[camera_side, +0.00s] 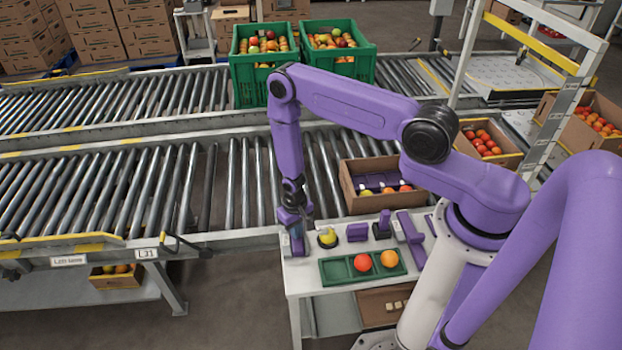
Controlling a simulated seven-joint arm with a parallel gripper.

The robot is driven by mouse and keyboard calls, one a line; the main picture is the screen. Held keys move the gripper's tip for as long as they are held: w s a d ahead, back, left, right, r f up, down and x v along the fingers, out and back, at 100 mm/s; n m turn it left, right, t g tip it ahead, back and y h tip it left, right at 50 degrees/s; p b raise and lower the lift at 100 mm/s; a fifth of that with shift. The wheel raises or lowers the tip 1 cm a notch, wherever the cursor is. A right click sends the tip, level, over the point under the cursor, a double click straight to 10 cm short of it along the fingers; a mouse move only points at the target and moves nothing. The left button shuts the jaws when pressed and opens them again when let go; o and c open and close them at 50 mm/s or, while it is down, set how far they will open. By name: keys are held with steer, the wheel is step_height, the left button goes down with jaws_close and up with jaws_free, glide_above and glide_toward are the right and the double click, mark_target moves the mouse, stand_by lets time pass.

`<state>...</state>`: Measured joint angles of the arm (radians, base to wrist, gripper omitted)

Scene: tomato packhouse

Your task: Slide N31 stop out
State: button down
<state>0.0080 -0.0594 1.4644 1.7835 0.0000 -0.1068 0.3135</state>
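My gripper (297,243) hangs pointing down at the left end of the small white work table, beside the roller conveyor's end. Its fingers are small and partly hidden here, so I cannot tell their opening or whether they touch anything. A white plate (146,254) on the conveyor's front rail reads something like "L31"; a second plate (68,261) to its left is hard to read. A thin dark bar (182,243) sits at the rail just right of the first plate. I cannot tell whether it is the N31 stop.
The white table (296,275) holds a green tray (338,273) with a red and an orange fruit, a yellowish fruit (327,237) and purple fixtures (411,234). A cardboard box (360,204) stands behind. Green crates (247,82) are on the far conveyor. The near rollers (100,195) are clear.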

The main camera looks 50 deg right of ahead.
steer(key=shift+w+d+f, duration=0.15)
steer(key=shift+w+d, duration=1.8)
steer(key=shift+w, duration=0.2)
stand_by(1.2)
steer(key=shift+s+a, duration=0.2)
stand_by(1.0)
steer(key=shift+d+r, duration=0.2)
steer(key=shift+r, duration=2.85)
